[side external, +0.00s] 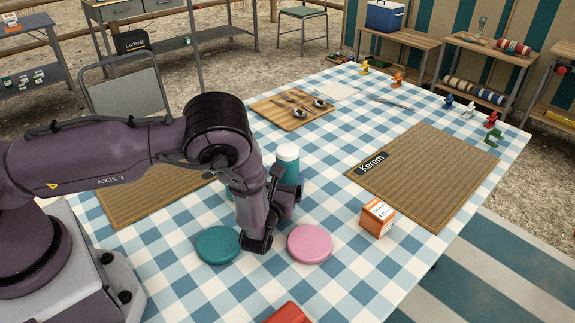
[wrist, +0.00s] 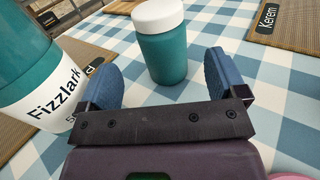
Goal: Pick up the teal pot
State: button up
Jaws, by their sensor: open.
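The teal pot (wrist: 163,55) is a small upright jar with a white lid, standing on the blue checked tablecloth. In the side view its lid and upper body (side external: 288,158) show behind my gripper (side external: 284,196), which hides its lower part. In the wrist view my gripper (wrist: 162,75) is open. Its two blue fingers are on either side of the pot's line, with tablecloth showing between each finger and the pot. The pot appears just ahead of the fingertips, and I see no contact.
A larger teal and white "Fizzlark" bottle (wrist: 32,75) stands close to the left finger. A teal disc (side external: 217,245), a pink disc (side external: 310,244) and an orange box (side external: 376,218) lie nearby. A wooden board (side external: 292,108) and a brown "Kerem" mat (side external: 428,176) are farther off.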

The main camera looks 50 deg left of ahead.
aim_at(288, 161)
jog(key=shift+x, duration=3.4)
jog(key=shift+d+f, duration=0.1)
jog(key=c, duration=1.1)
jog(key=shift+o, duration=0.2)
